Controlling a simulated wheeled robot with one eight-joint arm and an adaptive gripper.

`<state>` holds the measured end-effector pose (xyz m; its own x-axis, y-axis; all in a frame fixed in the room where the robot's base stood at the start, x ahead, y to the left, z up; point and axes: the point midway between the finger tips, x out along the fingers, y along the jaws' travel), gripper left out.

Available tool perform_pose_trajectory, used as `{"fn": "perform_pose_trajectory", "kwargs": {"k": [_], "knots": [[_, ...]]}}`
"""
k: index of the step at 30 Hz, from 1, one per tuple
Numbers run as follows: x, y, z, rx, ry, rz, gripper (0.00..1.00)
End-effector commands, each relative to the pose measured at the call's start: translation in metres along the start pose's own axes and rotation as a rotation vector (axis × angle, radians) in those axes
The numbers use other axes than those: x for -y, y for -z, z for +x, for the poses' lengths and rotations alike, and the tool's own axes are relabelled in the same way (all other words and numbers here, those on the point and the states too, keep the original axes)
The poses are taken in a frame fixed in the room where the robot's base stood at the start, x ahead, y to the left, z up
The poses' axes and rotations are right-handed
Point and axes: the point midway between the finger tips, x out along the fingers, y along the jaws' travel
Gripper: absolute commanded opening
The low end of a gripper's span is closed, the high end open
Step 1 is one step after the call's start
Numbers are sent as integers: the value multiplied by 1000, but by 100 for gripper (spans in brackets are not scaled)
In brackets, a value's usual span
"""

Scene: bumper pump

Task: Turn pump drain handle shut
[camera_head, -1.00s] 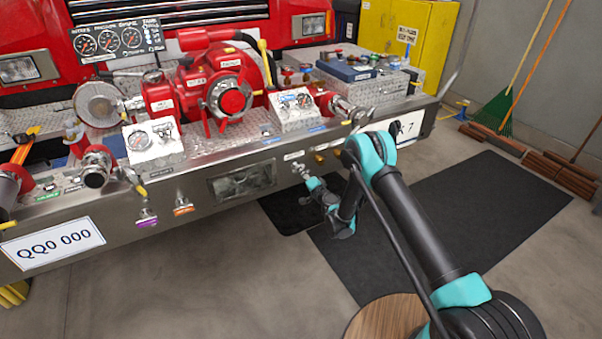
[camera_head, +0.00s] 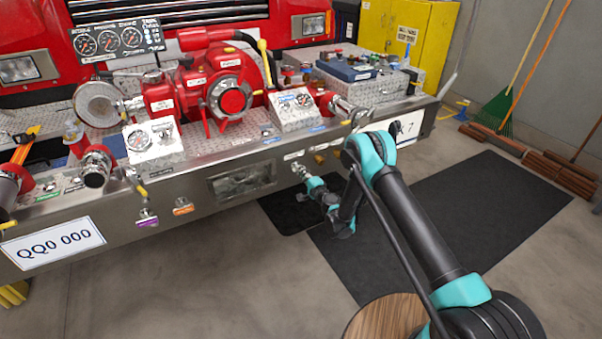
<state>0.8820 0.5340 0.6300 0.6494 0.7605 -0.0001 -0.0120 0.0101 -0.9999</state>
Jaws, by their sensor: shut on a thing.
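The red pump (camera_head: 222,88) sits on the truck's metal bumper (camera_head: 185,187). My gripper (camera_head: 306,176) is at the bumper's front face, right of the recessed lamp, and is shut on a small metal handle (camera_head: 298,168) below a small label. I take this to be the drain handle. The jaws cover most of it, so its exact angle is hard to tell.
A brass fitting (camera_head: 319,158) sits close to the right of my gripper. Hose outlets (camera_head: 96,167) stick out at the bumper's left. A dark mat (camera_head: 455,215) lies on the floor at right. The floor before the bumper's left half is clear.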

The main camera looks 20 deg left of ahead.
Motion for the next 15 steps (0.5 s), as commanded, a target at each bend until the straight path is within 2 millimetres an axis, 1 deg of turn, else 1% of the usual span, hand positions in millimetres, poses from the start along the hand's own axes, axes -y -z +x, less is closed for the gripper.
{"fn": "perform_pose_trajectory", "kwargs": {"k": [5, 6, 11, 15], "knots": [[-1, 0, -1, 1, 0, 0, 0], [-1, 0, -1, 1, 0, 0, 11], [0, 0, -1, 1, 0, 0, 31], [0, 0, 0, 0, 0, 0, 31]]}}
